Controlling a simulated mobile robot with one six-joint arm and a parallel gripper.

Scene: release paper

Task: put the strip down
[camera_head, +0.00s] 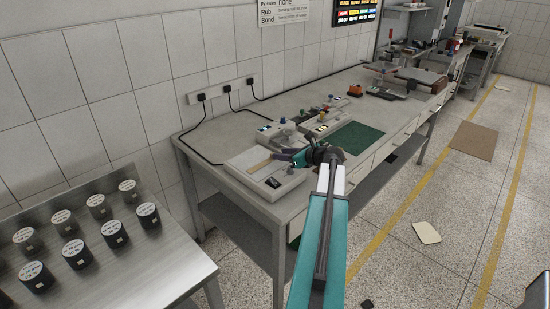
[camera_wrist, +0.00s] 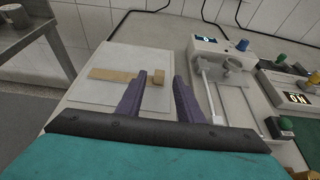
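A tan strip (camera_wrist: 112,75) lies on a pale square sheet (camera_wrist: 92,98), with a small tan block (camera_wrist: 158,78) at its right end. In the head view the strip (camera_head: 257,166) shows as a thin tan line on the near end of the bench. My gripper (camera_wrist: 163,80) has two purple fingers standing apart, with a clear gap between them. The left fingertip is close to the strip's right end, and the block shows between the fingers, apart from the right one. I cannot tell whether the left finger touches the strip. In the head view my gripper (camera_head: 292,157) is over the bench's near end.
A white device (camera_wrist: 222,50) with a blue knob and a metal rod stands just right of my fingers. More knobbed boxes (camera_head: 325,128) and a green mat (camera_head: 357,136) lie farther along the bench. A steel table (camera_head: 150,268) with several black cylinders stands at left.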

